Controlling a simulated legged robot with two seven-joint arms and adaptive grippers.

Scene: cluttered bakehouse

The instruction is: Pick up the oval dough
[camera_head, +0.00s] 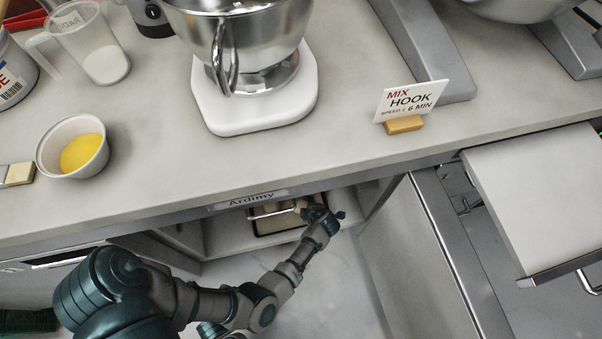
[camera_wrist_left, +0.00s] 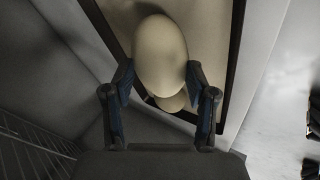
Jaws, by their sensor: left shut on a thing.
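The oval dough (camera_wrist_left: 160,55) is a smooth cream oval in the left wrist view, held between the two fingers of my left gripper (camera_wrist_left: 160,85). The gripper is shut on it. A dark-rimmed tray (camera_wrist_left: 226,95) lies behind the dough, and another pale rounded piece (camera_wrist_left: 172,102) shows partly behind it. In the head view my left gripper (camera_head: 318,214) reaches into the opening under the counter, at the right end of the tray (camera_head: 262,233). The dough is hard to make out there. My right gripper is not in view.
The counter (camera_head: 350,160) overhangs the opening. On it stand a white mixer (camera_head: 260,115), a bowl with yellow content (camera_head: 82,150), a measuring jug (camera_head: 95,50) and a MIX HOOK sign (camera_head: 408,102). A pulled-out drawer (camera_head: 545,205) is at the right. Pale floor lies below.

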